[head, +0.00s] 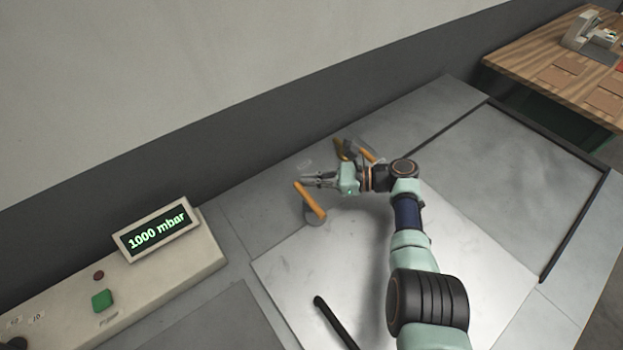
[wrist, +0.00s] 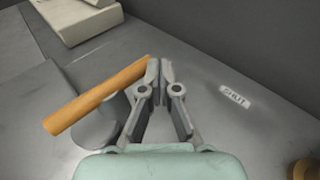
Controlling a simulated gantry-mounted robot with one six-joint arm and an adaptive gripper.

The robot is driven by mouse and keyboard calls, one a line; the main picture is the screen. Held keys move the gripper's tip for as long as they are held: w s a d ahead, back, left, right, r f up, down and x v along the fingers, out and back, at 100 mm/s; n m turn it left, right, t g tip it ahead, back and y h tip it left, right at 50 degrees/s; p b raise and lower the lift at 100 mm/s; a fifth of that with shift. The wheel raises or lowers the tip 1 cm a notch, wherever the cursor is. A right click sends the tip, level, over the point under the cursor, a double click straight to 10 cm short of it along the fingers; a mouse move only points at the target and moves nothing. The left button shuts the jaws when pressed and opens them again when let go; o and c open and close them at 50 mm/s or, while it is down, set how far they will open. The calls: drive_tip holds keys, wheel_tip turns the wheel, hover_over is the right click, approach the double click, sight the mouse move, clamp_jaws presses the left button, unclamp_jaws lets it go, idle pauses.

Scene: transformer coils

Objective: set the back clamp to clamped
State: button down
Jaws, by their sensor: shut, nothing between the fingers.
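My gripper (head: 306,181) is shut and empty, beside the upper end of an orange bar handle (head: 312,202) on a round grey base. In the wrist view, the closed fingertips (wrist: 160,66) are right at the end of the orange bar (wrist: 95,97); I cannot tell if they touch. A "SHUT" label (wrist: 234,95) is on the surface to the right of the fingers. Behind my wrist in the head view is another fitting (head: 340,149) with yellow-orange and dark parts, partly hidden by my arm. I cannot tell for sure which part is the back clamp.
A black bar (head: 334,322) is at the front of the metal plate (head: 300,285). A control box (head: 182,262) with a display (head: 157,234) reading 1000 mbar and a green button stands at left. A dark wall is behind. A wooden table (head: 560,65) is at far right.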

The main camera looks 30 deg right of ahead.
drive_tip(key=shift+s, duration=0.1)
drive_tip(key=v, duration=0.7)
drive_tip(key=shift+d, duration=0.25)
idle(0.4)
